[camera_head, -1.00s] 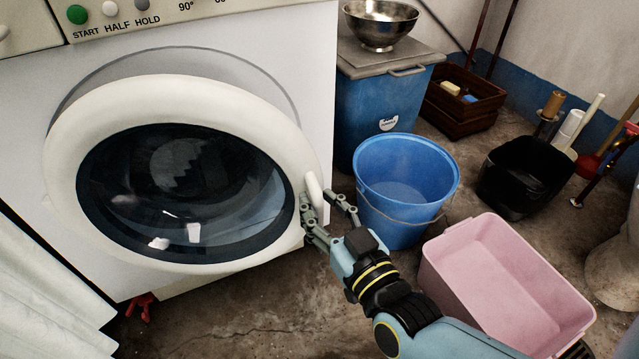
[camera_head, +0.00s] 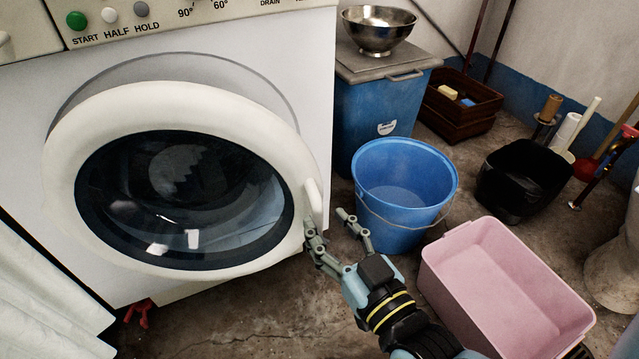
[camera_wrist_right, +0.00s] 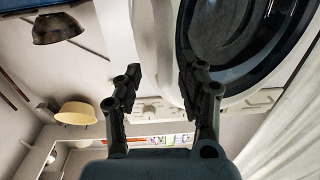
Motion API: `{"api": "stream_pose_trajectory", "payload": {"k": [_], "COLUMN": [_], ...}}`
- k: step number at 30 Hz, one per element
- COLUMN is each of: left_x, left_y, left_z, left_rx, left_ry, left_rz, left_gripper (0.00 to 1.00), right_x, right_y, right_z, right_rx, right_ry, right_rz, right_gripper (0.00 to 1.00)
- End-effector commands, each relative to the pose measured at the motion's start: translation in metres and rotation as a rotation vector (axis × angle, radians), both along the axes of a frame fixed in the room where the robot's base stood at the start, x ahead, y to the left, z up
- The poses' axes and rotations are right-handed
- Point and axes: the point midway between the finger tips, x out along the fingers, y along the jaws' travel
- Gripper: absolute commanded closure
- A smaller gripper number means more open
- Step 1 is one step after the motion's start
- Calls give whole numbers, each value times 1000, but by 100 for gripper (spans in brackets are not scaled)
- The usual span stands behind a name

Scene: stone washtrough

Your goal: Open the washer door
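The washer (camera_head: 25,120) has a round door with a thick cream ring (camera_head: 85,120) and dark glass (camera_head: 185,195). The ring sits offset from a grey arc on the front behind it, so the door looks slightly ajar; the gap itself is hard to see. A pale upright handle (camera_head: 313,198) is on the ring's right side. My right gripper (camera_head: 326,217) is open and empty, just below and to the right of the handle, apart from its upper part. The right wrist view shows its spread fingers (camera_wrist_right: 160,72) before the dark door glass (camera_wrist_right: 235,30). My left gripper is not in view.
A blue bucket (camera_head: 400,165) stands right of the gripper, with a pink tub (camera_head: 500,285) in front of it. A blue bin (camera_head: 375,110) carrying a metal bowl (camera_head: 378,28) is behind. A white curtain (camera_head: 40,290) hangs lower left.

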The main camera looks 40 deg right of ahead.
Motion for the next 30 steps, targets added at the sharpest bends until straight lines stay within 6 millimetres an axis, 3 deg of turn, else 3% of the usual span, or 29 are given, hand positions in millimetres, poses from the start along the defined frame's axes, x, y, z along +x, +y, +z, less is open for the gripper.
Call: {"api": "stream_pose_trajectory", "payload": {"k": [3,9,14,22,30], "left_x": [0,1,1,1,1], "left_y": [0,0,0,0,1], "left_z": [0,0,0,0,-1], "left_rx": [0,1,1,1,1], "left_ry": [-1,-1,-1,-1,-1], "left_rz": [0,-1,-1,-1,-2], "left_gripper": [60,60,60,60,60], "right_x": [-30,-65,-77,-79,-73], "right_y": [5,11,13,13,7], "right_z": [-1,-1,0,0,-8], "right_rx": [1,2,0,0,24], "right_ry": [4,3,0,-1,23], "right_rz": [-1,-1,0,-1,-9], "right_gripper": [60,60,60,60,94]}}
